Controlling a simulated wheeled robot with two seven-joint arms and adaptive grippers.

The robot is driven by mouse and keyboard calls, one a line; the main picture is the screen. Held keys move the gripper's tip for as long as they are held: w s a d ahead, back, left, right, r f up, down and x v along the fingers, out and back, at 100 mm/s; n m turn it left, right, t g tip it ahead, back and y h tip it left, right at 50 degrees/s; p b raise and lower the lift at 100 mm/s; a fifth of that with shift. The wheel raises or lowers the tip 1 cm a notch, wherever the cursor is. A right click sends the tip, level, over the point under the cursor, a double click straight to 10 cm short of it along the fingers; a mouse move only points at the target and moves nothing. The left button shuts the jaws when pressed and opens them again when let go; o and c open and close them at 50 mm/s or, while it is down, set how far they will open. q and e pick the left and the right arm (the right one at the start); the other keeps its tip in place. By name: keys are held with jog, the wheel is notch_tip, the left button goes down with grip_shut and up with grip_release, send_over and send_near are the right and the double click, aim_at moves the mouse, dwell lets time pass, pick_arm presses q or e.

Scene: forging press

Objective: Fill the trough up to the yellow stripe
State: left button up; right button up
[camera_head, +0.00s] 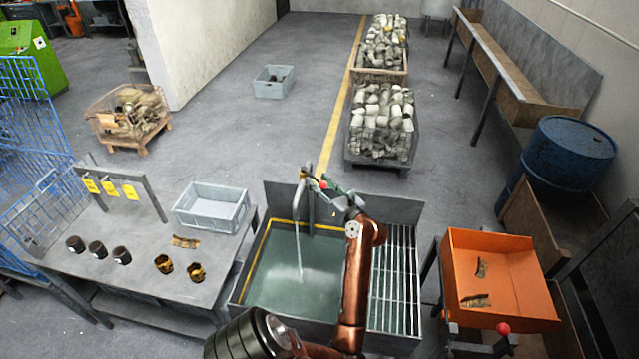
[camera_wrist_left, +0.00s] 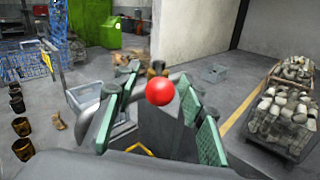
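The grey trough (camera_head: 245,279) holds greenish water (camera_head: 300,275). Its yellow stripe (camera_head: 252,258) shows along the left and back inner walls, just above the water; the exact gap is hard to judge. A tap (camera_head: 304,205) at the back pours a thin stream of water (camera_head: 299,250). A red ball knob (camera_head: 323,185) is by the tap, and it also shows in the left wrist view (camera_wrist_left: 160,92). My left gripper (camera_head: 331,187) is at the knob; its green-padded fingers (camera_wrist_left: 160,105) stand apart on both sides of it. Contact is not clear. My right gripper is not in view.
A metal grate (camera_head: 394,280) lies right of the water. An orange tray (camera_head: 500,275) with a red-knobbed lever (camera_head: 503,328) stands further right. The left table (camera_head: 140,270) holds several small dark cylinders and a grey crate (camera_head: 211,208). Bins of pale parts (camera_head: 380,160) stand behind.

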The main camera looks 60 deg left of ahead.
pick_arm(q)
jog(key=shift+r, duration=0.1)
notch_tip(320, 180, up, 10)
jog(key=shift+f, duration=0.1)
jog(key=shift+w, duration=0.1)
dwell(0.8)
